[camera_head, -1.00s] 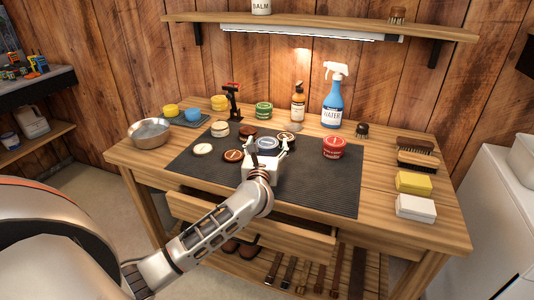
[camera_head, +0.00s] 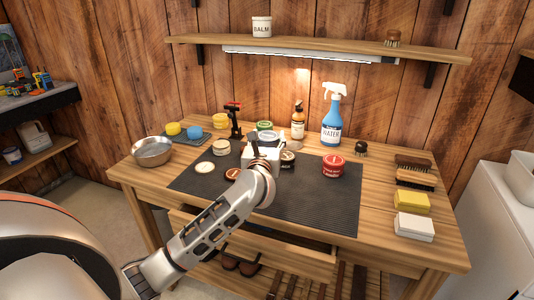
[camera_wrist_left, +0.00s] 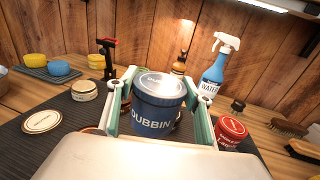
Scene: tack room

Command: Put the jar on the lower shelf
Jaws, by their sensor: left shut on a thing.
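A dark blue jar with a pale lid and the label DUBBIN (camera_wrist_left: 155,112) stands upright between the fingers of my left gripper (camera_wrist_left: 160,80) in the left wrist view. The green-and-white fingers close on its two sides. Its base is hidden by the gripper body. In the head view my left gripper (camera_head: 267,143) is over the back middle of the dark mat and hides most of the jar. A slatted lower shelf (camera_head: 208,268) with straps and brown items shows under the workbench, partly behind my arm. My right gripper is out of view.
On the ribbed mat (camera_head: 310,205) are several tins, including a red one (camera_head: 332,166). A blue spray bottle (camera_head: 331,120) and an amber bottle (camera_head: 298,122) stand behind. A metal bowl (camera_head: 152,152) is left; brushes (camera_head: 413,164) are right. A wall shelf (camera_head: 330,47) holds a balm jar (camera_head: 262,27).

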